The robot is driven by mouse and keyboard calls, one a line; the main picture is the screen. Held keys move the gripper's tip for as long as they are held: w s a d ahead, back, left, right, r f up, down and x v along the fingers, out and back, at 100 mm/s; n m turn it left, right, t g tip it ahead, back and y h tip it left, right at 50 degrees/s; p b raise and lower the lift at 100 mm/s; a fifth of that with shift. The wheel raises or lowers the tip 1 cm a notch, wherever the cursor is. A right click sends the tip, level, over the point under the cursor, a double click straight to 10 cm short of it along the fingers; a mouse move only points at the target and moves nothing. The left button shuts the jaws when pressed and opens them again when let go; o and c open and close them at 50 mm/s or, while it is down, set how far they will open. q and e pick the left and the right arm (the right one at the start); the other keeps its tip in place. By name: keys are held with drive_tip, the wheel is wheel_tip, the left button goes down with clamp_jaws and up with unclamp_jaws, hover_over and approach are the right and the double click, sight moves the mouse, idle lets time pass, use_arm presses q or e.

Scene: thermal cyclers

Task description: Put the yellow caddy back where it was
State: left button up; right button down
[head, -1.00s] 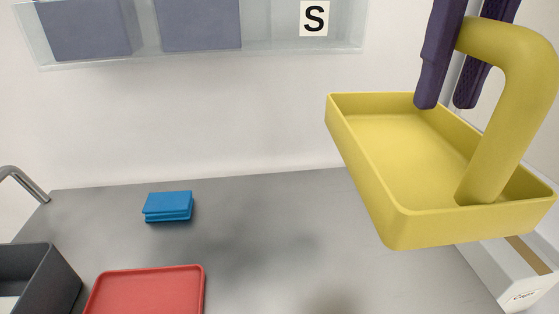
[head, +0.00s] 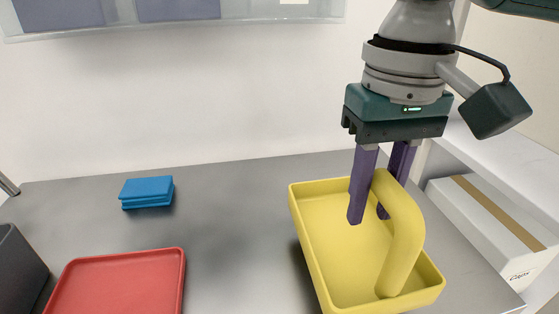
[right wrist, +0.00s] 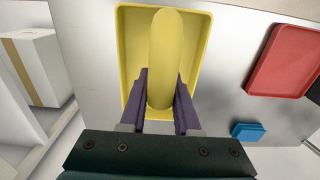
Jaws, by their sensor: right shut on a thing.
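The yellow caddy (head: 335,250) is an open, shallow tray with an arched handle. In the head view it is low over the right part of the grey counter, with a shadow along its left side. I cannot tell whether its base touches the counter. My right gripper (head: 369,214) comes from above, its purple fingers on either side of the handle and shut on it. The right wrist view shows the handle (right wrist: 164,60) between the two fingers and the tray (right wrist: 126,50) beyond. My left gripper is not in view.
A red tray (head: 120,285) and a blue folded stack (head: 147,192) lie on the counter (head: 230,215) to the left. A dark bin (head: 18,270) stands at the left edge. A white box (head: 485,225) labelled "Caps" sits right of the caddy. A clear shelf (head: 250,15) hangs above.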

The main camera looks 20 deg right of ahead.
hover_over(358, 257)
drive_tip(key=shift+f+b, duration=0.35)
drive_tip(key=shift+f, duration=1.75)
drive_tip(key=shift+f, duration=0.1)
drive_tip(key=c, duration=0.6)
unclamp_jaws()
drive_tip(key=shift+c, duration=0.2)
